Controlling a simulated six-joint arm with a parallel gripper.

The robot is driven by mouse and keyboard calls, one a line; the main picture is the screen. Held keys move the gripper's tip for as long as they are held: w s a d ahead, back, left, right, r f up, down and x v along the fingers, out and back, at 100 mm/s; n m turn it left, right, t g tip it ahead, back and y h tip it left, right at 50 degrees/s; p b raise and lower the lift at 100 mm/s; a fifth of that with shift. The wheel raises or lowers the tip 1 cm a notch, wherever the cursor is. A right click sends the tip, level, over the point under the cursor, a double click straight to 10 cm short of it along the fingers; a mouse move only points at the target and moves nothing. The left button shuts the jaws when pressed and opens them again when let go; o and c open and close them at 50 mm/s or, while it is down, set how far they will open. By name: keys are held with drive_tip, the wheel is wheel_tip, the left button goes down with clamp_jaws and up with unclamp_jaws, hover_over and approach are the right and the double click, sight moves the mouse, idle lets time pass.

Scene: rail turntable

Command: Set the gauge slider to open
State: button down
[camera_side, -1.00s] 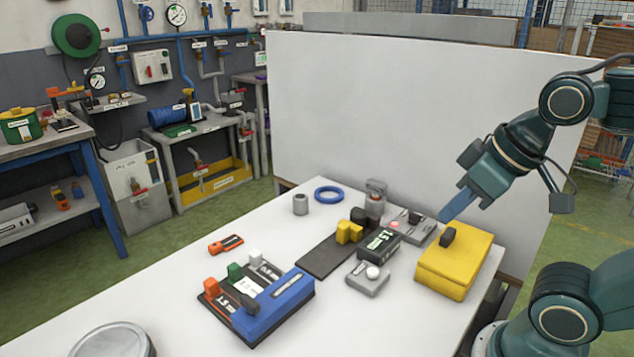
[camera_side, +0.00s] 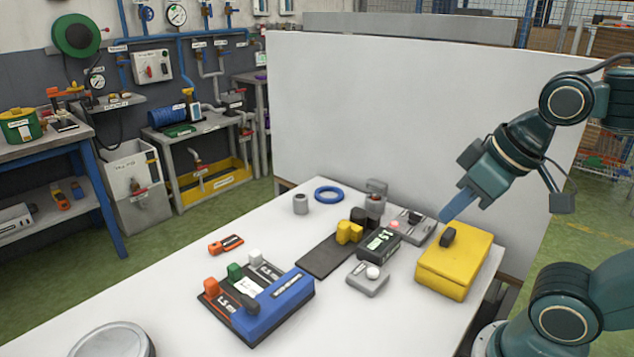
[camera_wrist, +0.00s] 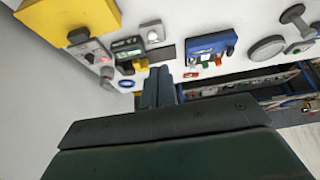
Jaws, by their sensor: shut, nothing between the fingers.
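My gripper (camera_side: 445,217) is shut and empty, with its blue fingers pointing down and left above the back of the table, by the yellow box. The fingers also show in the wrist view (camera_wrist: 158,82). No part carries a readable gauge name, so I cannot tell which is the gauge slider. A grey unit (camera_side: 420,237) with a dark knob (camera_side: 415,218) and a red light stands left of the yellow box. A yellow box (camera_side: 450,268) has a black knob (camera_side: 448,237) on top. A blue unit (camera_side: 283,305) has orange, green, white and dark levers beside it.
A dark display box (camera_side: 378,247) and a grey button box (camera_side: 367,284) stand mid-table. The front right table is clear.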

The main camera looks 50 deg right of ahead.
drive_tip(key=c, duration=2.2)
unclamp_jaws()
drive_tip(key=c, duration=1.5)
unclamp_jaws()
drive_tip(key=shift+w, duration=0.1)
drive_tip(key=shift+o, duration=1.3)
drive_tip(key=shift+w+r, duration=0.15)
drive_tip(key=shift+w, duration=0.05)
drive_tip(key=m+g, duration=0.6)
drive_tip(key=m, duration=1.2)
hover_over(344, 225)
wheel_tip(344, 225, down, 8)
drive_tip(key=shift+r, duration=0.25)
drive_tip(key=shift+f, duration=0.15)
wheel_tip(344, 225, down, 14)
drive_tip(key=shift+r, duration=0.25)
